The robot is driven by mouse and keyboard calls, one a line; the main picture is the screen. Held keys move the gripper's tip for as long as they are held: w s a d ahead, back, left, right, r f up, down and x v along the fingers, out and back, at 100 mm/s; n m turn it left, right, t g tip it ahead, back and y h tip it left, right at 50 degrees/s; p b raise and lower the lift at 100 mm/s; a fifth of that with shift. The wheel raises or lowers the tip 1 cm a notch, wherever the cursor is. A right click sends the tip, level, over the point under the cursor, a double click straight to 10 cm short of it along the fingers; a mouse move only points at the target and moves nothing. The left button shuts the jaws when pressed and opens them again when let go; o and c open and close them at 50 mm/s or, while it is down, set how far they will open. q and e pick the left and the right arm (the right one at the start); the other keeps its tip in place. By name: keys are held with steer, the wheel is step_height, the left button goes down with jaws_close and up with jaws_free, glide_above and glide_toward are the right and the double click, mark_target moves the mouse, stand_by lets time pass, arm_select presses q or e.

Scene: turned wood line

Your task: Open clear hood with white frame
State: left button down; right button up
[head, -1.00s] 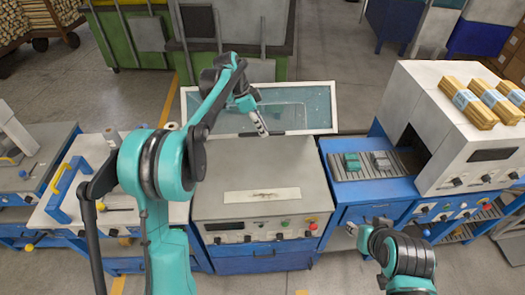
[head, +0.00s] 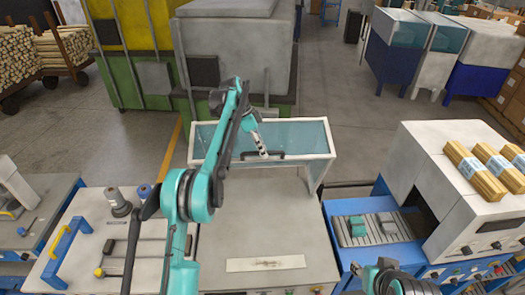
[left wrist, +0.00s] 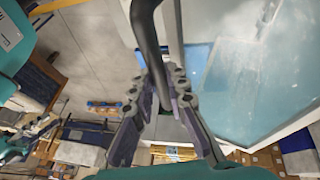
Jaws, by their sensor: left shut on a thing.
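The clear hood with its white frame (head: 325,145) stands raised at the back of the grey machine top (head: 260,225). Its bluish pane faces up, and a white side piece reaches down at the right. A dark handle (head: 278,157) sits along the hood's front edge. My left gripper (head: 262,153) is at this handle. In the left wrist view, the fingers (left wrist: 165,100) are shut on the dark handle bar (left wrist: 148,35), with the pane (left wrist: 240,85) to the right. My right gripper (head: 356,269) is low at the right, away from the hood; its fingers are too small to read.
At the left is a bench (head: 90,235) with a blue and yellow handle. Green and grey bins (head: 235,60) stand behind the hood.

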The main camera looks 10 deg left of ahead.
arm_select(q)
steer(key=shift+w+a+f, duration=0.1)
steer(key=shift+f, duration=0.15)
steer(key=c, duration=1.8)
jaws_free()
steer(key=o, duration=0.3)
steer(key=shift+w+f, duration=0.1)
steer(key=shift+w, duration=0.1)
steer(key=shift+w+a+f, duration=0.1)
steer(key=shift+w, duration=0.25)
steer(key=shift+s+r, duration=0.3)
steer(key=shift+s, duration=0.15)
arm_select(e)
steer(key=shift+w, duration=0.2)
arm_select(q)
steer(key=shift+w+f, duration=0.1)
steer(key=shift+w, duration=0.05)
arm_select(e)
steer(key=shift+w+f, duration=0.1)
steer(key=shift+w, duration=0.05)
